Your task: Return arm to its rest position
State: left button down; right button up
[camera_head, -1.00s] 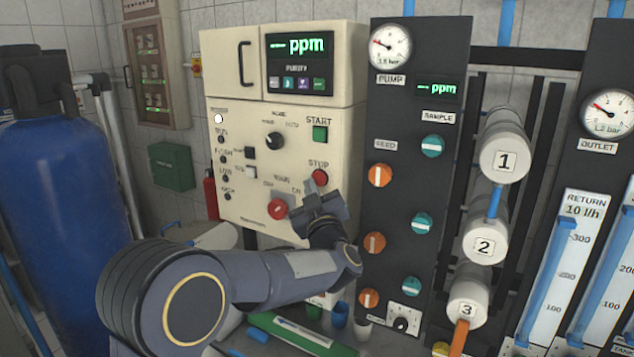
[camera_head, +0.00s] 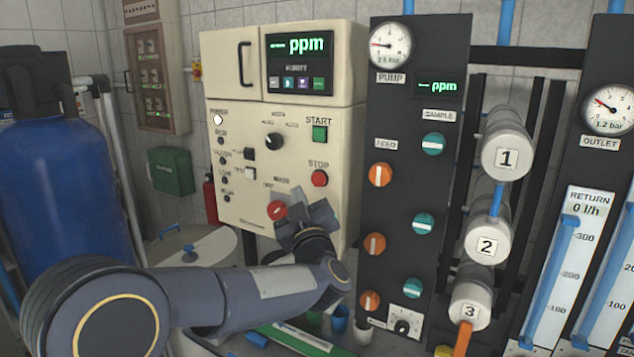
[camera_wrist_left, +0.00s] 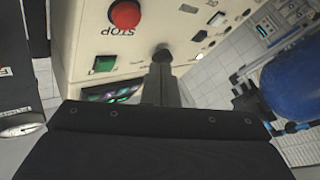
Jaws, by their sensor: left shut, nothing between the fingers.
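My left arm (camera_head: 250,300) reaches in from the lower left of the head view. Its gripper (camera_head: 305,213) is in front of the lower right part of the cream control cabinet (camera_head: 240,205), just right of the red rotary switch (camera_head: 277,210). The fingers are shut and hold nothing. In the left wrist view the shut fingers (camera_wrist_left: 162,65) point at the cabinet face, with the red STOP button (camera_wrist_left: 125,14) and the green START button (camera_wrist_left: 104,63) to their left. I cannot tell the exact gap between fingertips and panel. My right gripper does not show.
The dark valve panel (camera_head: 395,205) with orange and teal knobs stands right of the gripper. White membrane tubes (camera_head: 505,155) are farther right. A blue tank (camera_head: 60,190) stands at left.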

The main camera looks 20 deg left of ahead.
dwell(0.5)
pick_arm(q)
jog(key=s+d+f+m+g+h, duration=0.2)
jog(key=s+f, duration=0.5)
jog(key=s, duration=0.4)
jog(key=s+d+f+m+g+h, duration=0.3)
jog(key=s+f+m+g+h, duration=0.2)
jog(key=s+f+h, duration=0.3)
jog(key=s+d+f+m+g+h, duration=0.2)
jog(key=s+f+g+h, duration=0.3)
jog(key=s, duration=1)
notch_tip(320, 180, down, 4)
jog(key=shift+s+d+r+m+h, duration=0.25)
jog(key=shift+s+d+m+h, duration=0.2)
jog(key=shift+m, duration=0.45)
jog(key=shift+w, duration=0.1)
